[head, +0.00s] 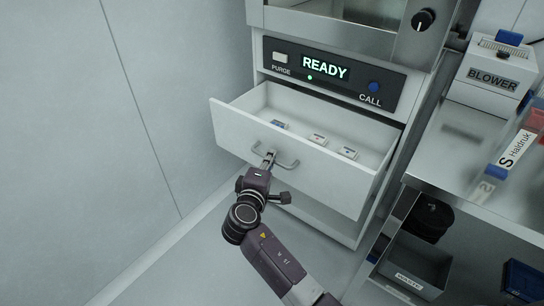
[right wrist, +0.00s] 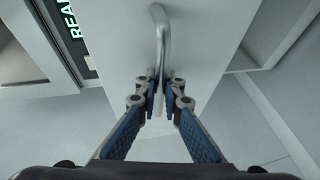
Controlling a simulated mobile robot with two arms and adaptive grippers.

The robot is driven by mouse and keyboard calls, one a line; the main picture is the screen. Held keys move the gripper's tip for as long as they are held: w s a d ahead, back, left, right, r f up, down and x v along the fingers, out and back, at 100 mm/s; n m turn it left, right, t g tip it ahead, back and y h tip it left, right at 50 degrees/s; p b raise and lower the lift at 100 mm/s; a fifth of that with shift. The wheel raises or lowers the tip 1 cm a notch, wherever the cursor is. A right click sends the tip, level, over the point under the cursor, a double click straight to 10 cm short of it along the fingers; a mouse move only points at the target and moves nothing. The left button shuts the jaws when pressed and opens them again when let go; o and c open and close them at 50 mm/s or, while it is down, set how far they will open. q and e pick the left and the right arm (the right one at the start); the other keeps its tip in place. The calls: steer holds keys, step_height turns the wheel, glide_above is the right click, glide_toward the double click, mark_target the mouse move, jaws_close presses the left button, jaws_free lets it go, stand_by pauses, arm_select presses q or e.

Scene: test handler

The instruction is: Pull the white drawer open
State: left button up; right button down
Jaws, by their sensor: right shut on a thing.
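The white drawer (head: 290,158) stands well out of the white cabinet in the head view, with its inside showing. Several small tagged items (head: 318,139) lie on its floor. A grey bar handle (head: 287,164) is fixed to its front. My right gripper (head: 268,158) is shut on the handle near its left end. In the right wrist view the blue-padded fingers of the gripper (right wrist: 167,98) close around the handle (right wrist: 160,40), with the white drawer front (right wrist: 120,50) behind. The left gripper is not in view.
The cabinet panel (head: 330,75) above the drawer reads READY and has a blue CALL button (head: 375,87). At right, a metal bench (head: 440,170) carries a blower box (head: 490,75). A grey waste bin (head: 415,268) stands below it. The floor and wall at left are clear.

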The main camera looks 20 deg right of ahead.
steer(key=shift+s+a, duration=0.15)
steer(key=c, duration=2.3)
jaws_free()
steer(key=v, duration=0.7)
steer(key=shift+s+a, duration=0.1)
steer(key=shift+s, duration=0.1)
